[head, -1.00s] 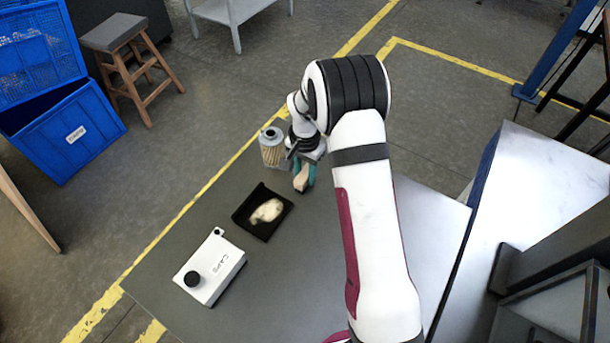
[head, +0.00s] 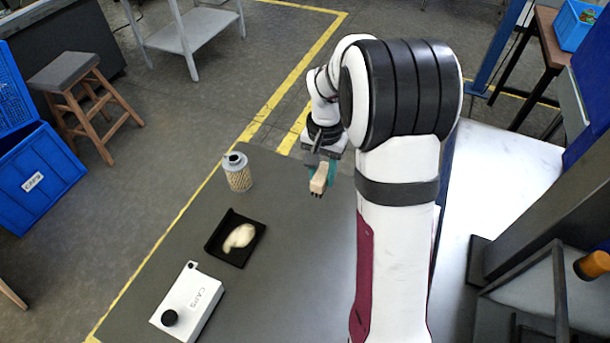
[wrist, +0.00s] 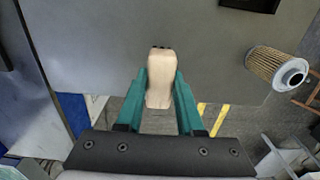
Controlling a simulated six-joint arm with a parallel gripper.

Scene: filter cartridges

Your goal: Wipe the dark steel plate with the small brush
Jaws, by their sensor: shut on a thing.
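My gripper (head: 322,172) is shut on the small brush (head: 319,181), a pale wooden block with dark bristle tips. The brush also shows in the wrist view (wrist: 160,85), between the teal fingers, its dark tips pointing away from the wrist. It is over the far part of the dark grey table top (head: 290,240); I cannot tell whether the bristles touch it. No separate steel plate can be made out; the grey top may be it. A shallow black tray (head: 213,248) holding a pale, lumpy thing lies to the left and nearer.
A filter cartridge (head: 238,173) stands left of my gripper and shows at the right in the wrist view (wrist: 270,66). The top between tray and arm is clear.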

